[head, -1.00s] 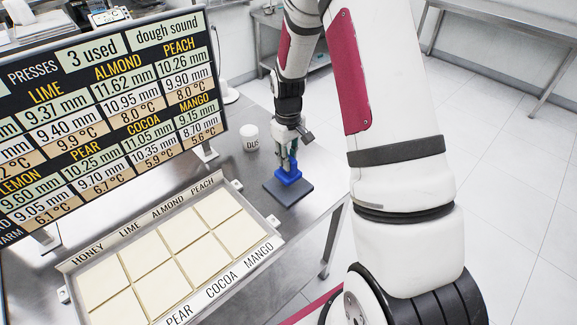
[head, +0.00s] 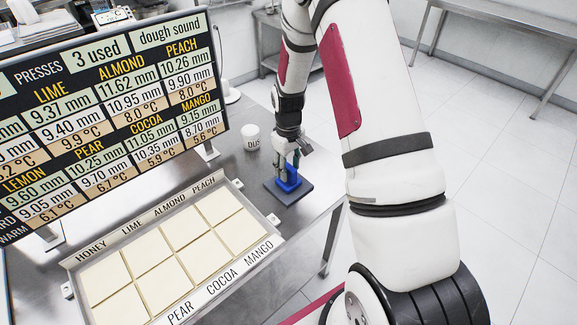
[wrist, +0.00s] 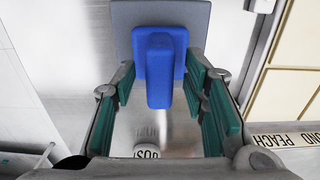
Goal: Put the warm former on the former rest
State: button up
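The blue former (head: 289,183) has a wide base and a narrower upright grip. It sits on the flat dark grey rest (head: 297,194) near the table's right edge. In the wrist view the former (wrist: 160,70) stands on the grey rest (wrist: 200,16). My gripper (head: 287,173) points down over the former. In the wrist view my gripper's green-padded fingers (wrist: 160,88) stand on both sides of the blue grip, with visible gaps. It is open. Whether the former's underside lies fully flat on the rest is hard to tell.
A white dust jar (head: 251,137) stands left of and behind the rest. A tray of pale squares (head: 170,255) with flavour labels lies at the front left. A readings board (head: 110,110) stands behind it. The table's right edge is close to the rest.

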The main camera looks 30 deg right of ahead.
jog(key=shift+r, duration=0.1)
jog(key=s+a+r+t+b, duration=0.1)
jog(key=s+a+r, duration=0.1)
jog(key=r, duration=0.9)
jog(key=s+a+r, duration=0.1)
jog(key=a+r, duration=0.1)
jog(key=r, duration=0.9)
jog(key=s+a+r+t, duration=0.1)
jog(key=s+a+r, duration=0.2)
jog(key=s, duration=0.3)
jog(key=s+a+r+m+t, duration=0.1)
jog(key=s+a+r+t, duration=0.1)
jog(key=s+r, duration=0.3)
jog(key=s+a+r+m+t, duration=0.1)
jog(key=s+a+r, duration=0.3)
jog(key=s, duration=0.5)
jog(key=shift+s+r+t, duration=0.15)
jog(key=shift+s+t, duration=0.05)
jog(key=shift+t, duration=0.1)
